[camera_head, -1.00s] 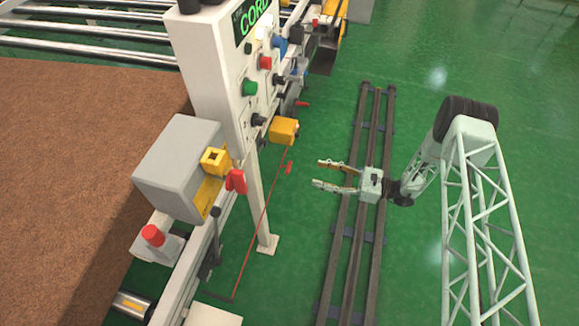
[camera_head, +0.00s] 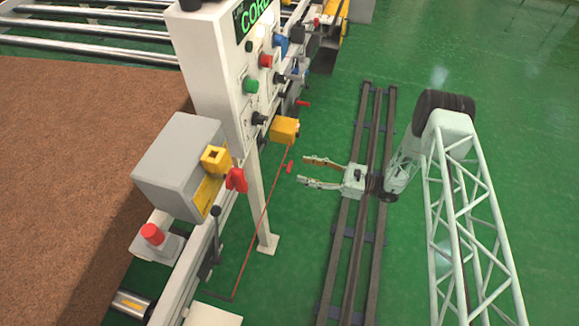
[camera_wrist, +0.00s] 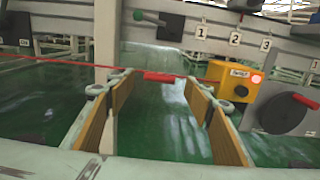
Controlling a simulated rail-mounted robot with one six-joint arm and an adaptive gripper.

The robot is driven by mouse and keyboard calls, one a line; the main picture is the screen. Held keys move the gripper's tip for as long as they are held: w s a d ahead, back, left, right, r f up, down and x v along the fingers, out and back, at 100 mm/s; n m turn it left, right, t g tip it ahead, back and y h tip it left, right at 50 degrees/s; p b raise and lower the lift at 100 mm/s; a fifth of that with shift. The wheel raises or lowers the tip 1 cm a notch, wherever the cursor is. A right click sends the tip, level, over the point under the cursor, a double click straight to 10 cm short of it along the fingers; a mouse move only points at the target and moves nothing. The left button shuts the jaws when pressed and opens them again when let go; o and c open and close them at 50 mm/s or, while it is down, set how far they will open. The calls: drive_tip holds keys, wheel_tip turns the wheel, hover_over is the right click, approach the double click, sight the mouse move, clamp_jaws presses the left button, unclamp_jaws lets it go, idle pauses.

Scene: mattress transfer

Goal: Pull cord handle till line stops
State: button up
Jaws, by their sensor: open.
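The red cord handle (camera_head: 289,167) hangs beside the red cord (camera_head: 264,208), which runs from the yellow switch box (camera_head: 284,130) down toward the lower left. In the wrist view the handle (camera_wrist: 163,77) lies between my two fingers, farther off than their tips. The cord (camera_wrist: 60,63) crosses to the left there, and the yellow box (camera_wrist: 232,76) is right of the handle. My gripper (camera_head: 303,172) is open and empty, pointing left, with its tips a short gap to the right of the handle.
A white control panel (camera_head: 215,70) with coloured buttons stands behind the cord on a white post (camera_head: 262,200). A grey box (camera_head: 178,165) with a red knob (camera_head: 236,180) is at left. Dark floor rails (camera_head: 355,245) run below my arm.

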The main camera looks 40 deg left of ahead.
sight(291, 166)
drive_tip(key=shift+x, duration=3.6)
drive_tip(key=shift+c, duration=0.8)
